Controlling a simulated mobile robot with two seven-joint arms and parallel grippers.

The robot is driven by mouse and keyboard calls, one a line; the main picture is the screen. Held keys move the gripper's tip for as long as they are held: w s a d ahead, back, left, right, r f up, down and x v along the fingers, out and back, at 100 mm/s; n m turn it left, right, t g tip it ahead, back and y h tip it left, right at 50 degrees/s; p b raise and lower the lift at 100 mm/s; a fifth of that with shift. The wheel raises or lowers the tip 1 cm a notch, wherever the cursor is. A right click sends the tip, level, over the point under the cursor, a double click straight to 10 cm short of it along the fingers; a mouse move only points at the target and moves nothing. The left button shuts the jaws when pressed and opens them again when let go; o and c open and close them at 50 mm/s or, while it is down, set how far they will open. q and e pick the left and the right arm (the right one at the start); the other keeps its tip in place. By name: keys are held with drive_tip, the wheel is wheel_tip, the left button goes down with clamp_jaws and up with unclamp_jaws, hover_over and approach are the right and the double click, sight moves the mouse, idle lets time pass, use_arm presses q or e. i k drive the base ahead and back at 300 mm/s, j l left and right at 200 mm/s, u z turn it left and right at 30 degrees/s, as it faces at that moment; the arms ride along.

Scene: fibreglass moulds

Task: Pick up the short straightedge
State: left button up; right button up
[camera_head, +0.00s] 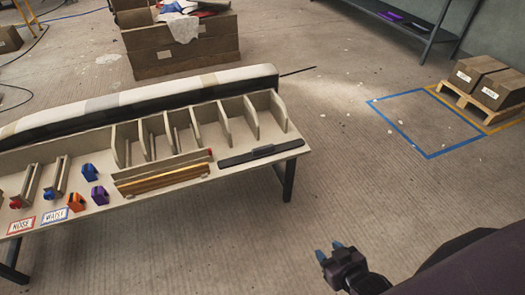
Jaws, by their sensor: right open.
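A dark, flat bar with a raised middle (260,155) lies near the right end of the workbench (222,178); it looks like a straightedge. My right gripper (329,250) is open and empty, with bluish fingertips. It is over the floor, to the right of the bench and apart from it. My left gripper is not in view.
Upright dividers (185,132) and a long padded roll (140,98) line the bench's back. Orange (75,202) and purple (99,195) clamp-like pieces stand at left. A bench leg (288,180) stands near the right end. Beyond is open floor, with boxes on a pallet (497,92) far right.

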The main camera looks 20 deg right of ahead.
sight(268, 150)
drive_tip(key=i+l+u, duration=0.1)
drive_tip(key=l, duration=0.35)
drive_tip(key=i+l+u, duration=0.1)
drive_tip(key=l, duration=0.35)
drive_tip(key=i+l+u, duration=0.1)
drive_tip(key=i+l, duration=0.15)
drive_tip(key=l, duration=0.25)
drive_tip(key=i+l+u, duration=0.1)
drive_tip(key=l, duration=0.35)
drive_tip(key=i+l+u, duration=0.1)
drive_tip(key=l, duration=0.4)
drive_tip(key=i+l+u, duration=0.1)
drive_tip(key=l, duration=0.4)
